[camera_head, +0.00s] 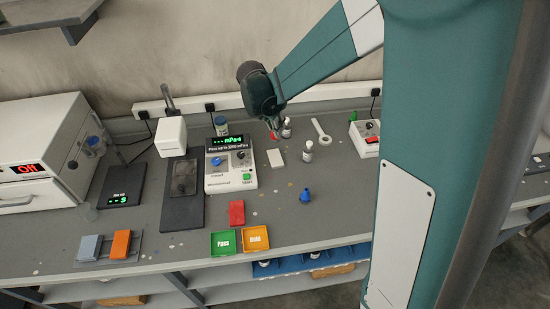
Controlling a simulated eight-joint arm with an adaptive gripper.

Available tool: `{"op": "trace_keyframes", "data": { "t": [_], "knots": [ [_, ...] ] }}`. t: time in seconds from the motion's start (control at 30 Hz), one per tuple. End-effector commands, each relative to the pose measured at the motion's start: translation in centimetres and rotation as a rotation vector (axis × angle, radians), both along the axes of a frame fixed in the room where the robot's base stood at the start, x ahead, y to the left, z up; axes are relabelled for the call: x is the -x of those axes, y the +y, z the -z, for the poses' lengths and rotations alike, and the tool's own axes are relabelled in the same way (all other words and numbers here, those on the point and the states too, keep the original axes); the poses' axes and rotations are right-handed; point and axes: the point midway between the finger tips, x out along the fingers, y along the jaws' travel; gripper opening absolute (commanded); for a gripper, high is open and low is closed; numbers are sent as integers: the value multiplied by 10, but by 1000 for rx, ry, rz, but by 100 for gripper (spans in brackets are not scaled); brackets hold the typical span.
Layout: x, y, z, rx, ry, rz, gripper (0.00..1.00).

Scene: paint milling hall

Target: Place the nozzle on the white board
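A small blue cone-shaped piece (305,196), which looks like the nozzle, stands on the grey bench right of centre. A small white board (275,158) lies flat on the bench, behind and left of it. My gripper (273,133) hangs behind the white board, partly hidden by my dark wrist. Something small and red shows at its tips; I cannot tell whether it is held or is part of the gripper. The finger opening is too small to make out.
The bench around the blue piece is clear.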

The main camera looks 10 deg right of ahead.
Motion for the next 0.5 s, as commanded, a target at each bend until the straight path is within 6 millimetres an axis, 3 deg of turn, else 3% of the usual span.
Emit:
{"op": "trace_keyframes", "data": {
  "t": [0.5],
  "knots": [
    [0,0,6,0,0,0,4]
  ]
}}
